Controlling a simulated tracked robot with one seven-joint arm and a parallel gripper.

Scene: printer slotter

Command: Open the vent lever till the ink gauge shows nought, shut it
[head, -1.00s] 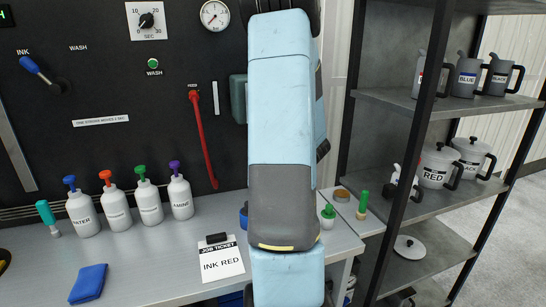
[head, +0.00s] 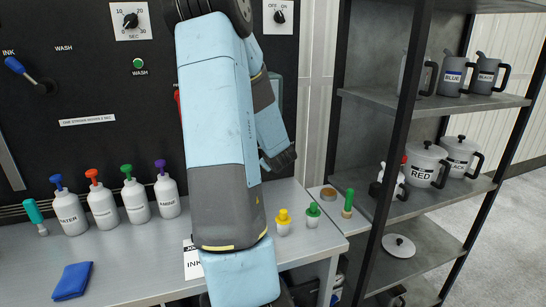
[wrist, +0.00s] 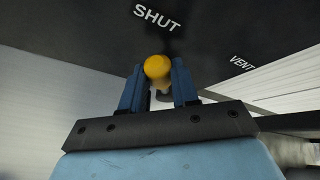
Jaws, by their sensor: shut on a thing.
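In the wrist view my gripper (wrist: 157,88) has its two blue fingers on either side of a round yellow knob (wrist: 157,67), shut on it. I take the knob to be the vent lever's end; its shaft is mostly hidden. The word SHUT (wrist: 157,18) is on the dark panel just beyond the knob, and VENT (wrist: 242,63) is to the right. In the head view my arm hides the lever. The ink gauge is not visible in either current view, so its reading cannot be told.
On the panel are a blue-handled ink lever (head: 20,69) and a dial (head: 130,21). A shelf rack (head: 430,98) with jugs is right.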

